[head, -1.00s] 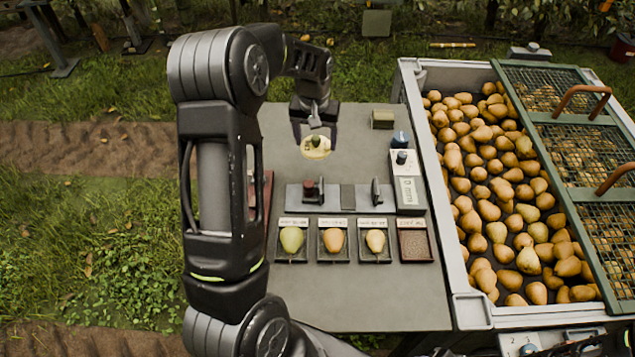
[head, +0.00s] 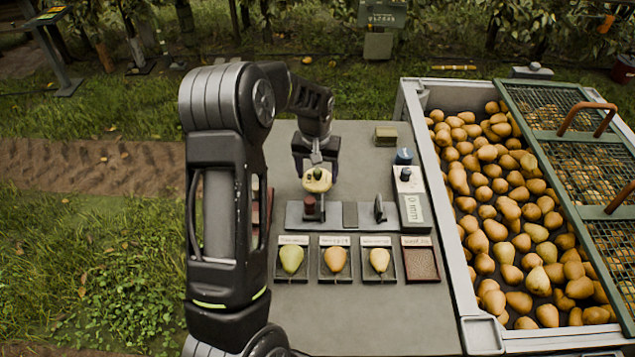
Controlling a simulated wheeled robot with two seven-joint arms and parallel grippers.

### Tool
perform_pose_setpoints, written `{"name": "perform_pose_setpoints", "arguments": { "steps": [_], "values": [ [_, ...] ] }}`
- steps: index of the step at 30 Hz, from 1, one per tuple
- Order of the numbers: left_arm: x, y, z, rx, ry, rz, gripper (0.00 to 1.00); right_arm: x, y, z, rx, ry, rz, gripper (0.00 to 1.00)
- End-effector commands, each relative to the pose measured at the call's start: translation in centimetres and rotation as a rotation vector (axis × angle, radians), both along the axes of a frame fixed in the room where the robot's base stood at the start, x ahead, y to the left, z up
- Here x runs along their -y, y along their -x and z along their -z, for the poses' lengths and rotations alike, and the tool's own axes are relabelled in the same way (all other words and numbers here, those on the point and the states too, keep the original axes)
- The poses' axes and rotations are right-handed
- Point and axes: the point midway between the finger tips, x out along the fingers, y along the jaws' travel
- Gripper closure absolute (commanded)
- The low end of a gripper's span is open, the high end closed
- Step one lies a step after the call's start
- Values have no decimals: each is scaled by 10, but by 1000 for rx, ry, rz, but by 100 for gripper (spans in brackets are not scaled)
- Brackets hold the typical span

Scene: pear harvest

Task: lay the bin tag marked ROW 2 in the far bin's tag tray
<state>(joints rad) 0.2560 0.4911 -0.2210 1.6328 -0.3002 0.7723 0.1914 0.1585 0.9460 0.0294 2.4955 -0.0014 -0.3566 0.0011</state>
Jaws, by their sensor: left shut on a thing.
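My left gripper (head: 317,165) reaches over the grey table and points down. It is shut on a small pale yellow, pear-like thing (head: 317,184) with a dark green patch on it. The held thing is just above and behind the grey fixture plate (head: 350,213), close to a dark red cylinder (head: 310,206); I cannot tell if they touch. I see no tag that I can read as ROW 2. A large grey bin (head: 408,110) full of pears stands to the right. I cannot make out a tag tray or tell which bin is the far one. My right gripper is not in view.
Three dark trays with a pear each (head: 291,260) and a brown textured tray (head: 421,263) line the table's near part. A white device (head: 410,180) and a small box (head: 386,137) stand at the right edge. Green mesh lids (head: 575,160) cover the bin's right part.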

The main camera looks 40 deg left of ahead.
Motion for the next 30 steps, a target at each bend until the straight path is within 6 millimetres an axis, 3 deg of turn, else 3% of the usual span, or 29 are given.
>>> {"name": "perform_pose_setpoints", "arguments": {
  "steps": [6,19,20,27,30],
  "values": [
    [0,0,34,-1,0,0,69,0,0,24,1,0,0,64],
    [0,0,39,-1,0,0,69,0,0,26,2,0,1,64],
    [0,0,38,-1,0,0,28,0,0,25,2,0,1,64],
    [0,0,37,-1,0,0,8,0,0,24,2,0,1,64],
    [0,0,37,-1,0,0,7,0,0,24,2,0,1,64]
  ]
}}
